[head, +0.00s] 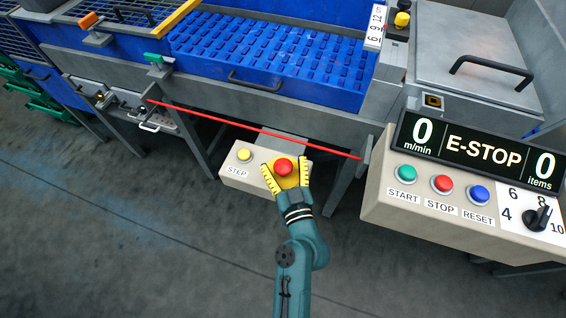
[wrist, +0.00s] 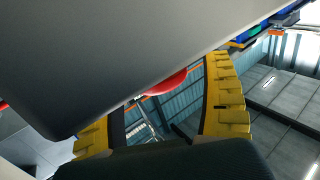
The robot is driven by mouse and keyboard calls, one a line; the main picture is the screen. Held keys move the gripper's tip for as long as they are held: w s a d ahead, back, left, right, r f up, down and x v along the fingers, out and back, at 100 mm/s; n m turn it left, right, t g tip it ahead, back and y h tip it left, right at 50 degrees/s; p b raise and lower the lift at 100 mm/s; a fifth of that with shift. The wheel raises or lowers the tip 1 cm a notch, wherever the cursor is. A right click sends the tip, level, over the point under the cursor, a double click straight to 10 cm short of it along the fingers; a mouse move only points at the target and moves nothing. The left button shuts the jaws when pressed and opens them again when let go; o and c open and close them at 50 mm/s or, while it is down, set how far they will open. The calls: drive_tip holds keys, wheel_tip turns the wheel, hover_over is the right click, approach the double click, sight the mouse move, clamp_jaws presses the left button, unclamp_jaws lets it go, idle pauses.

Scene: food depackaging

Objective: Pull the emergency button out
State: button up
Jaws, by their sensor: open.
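The red emergency button (head: 283,167) is on the beige box (head: 235,178), to the right of a yellow button labelled STEP. My gripper (head: 286,178) is at the button with its yellow fingers open, one on each side of the red cap. In the wrist view the fingers (wrist: 165,108) are spread apart, and part of the red cap (wrist: 165,83) shows between them, partly hidden by the grey surface of the box (wrist: 110,60). I cannot tell whether the fingers touch the cap. The display on the control panel reads E-STOP.
The control panel (head: 450,221) with START, STOP and RESET buttons and a dial stands at the right. A red bar (head: 250,129) runs along the machine above the box. A blue conveyor (head: 270,60) is behind. The floor (head: 120,240) at the left is clear.

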drive_tip(key=shift+w+a, duration=0.1)
drive_tip(key=shift+w, duration=0.15)
drive_tip(key=shift+c, duration=0.3)
drive_tip(key=c, duration=1.2)
drive_tip(key=shift+r, duration=0.75)
drive_tip(key=o, duration=1.3)
drive_tip(key=shift+c, duration=0.2)
drive_tip(key=shift+f, duration=0.1)
drive_tip(key=shift+s, duration=0.15)
